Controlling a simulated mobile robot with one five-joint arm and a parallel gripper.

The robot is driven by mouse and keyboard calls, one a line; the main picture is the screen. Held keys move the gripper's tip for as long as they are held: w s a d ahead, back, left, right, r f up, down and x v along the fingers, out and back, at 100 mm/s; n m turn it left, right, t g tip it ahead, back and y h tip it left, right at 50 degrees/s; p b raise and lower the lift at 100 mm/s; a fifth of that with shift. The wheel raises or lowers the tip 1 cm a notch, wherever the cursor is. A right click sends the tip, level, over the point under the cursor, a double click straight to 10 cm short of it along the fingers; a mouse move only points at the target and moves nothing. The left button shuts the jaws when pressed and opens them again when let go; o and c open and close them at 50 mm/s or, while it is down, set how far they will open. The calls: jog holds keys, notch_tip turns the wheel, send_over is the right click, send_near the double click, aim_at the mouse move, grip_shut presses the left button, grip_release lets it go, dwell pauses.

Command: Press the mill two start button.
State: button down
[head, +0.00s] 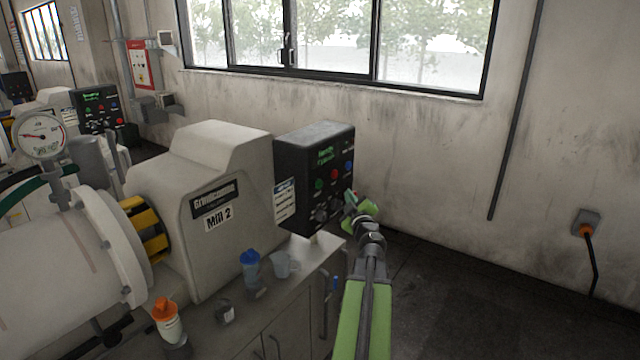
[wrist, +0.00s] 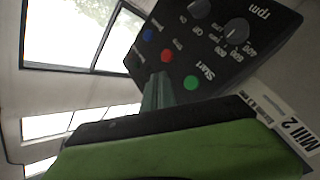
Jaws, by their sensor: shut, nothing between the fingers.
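The mill 2 control box (head: 300,150) is black and stands at the right end of the mill marked Mill 2 (head: 218,217). Its green start button (head: 319,183) shows left of a red stop button (head: 334,174) and a blue button (head: 348,166). In the wrist view the panel is tilted; the start button (wrist: 191,82), labelled Start, is uncovered. My gripper (head: 358,203) is in front of the panel, to the right of and below the buttons. In the wrist view my gripper (wrist: 161,82) is shut and empty, its tip beside the start button and below the red one. Contact cannot be told.
A dark speed knob marked rpm (wrist: 236,31) sits on the same panel. A blue-lidded bottle (head: 250,268), a clear cup (head: 284,264) and an orange-capped bottle (head: 167,320) stand on the bench below. Another control box (head: 97,110) is at far left. Floor at right is clear.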

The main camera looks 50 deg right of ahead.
aim_at(319, 184)
jog(key=shift+d, duration=0.1)
jog(key=w, duration=0.8)
jog(key=shift+w, duration=0.15)
jog(key=shift+w, duration=0.1)
dwell(1.9)
jog(key=shift+w, duration=0.35)
jog(key=shift+w, duration=0.45)
dwell(0.8)
jog(key=shift+s, duration=0.85)
jog(key=shift+s, duration=0.1)
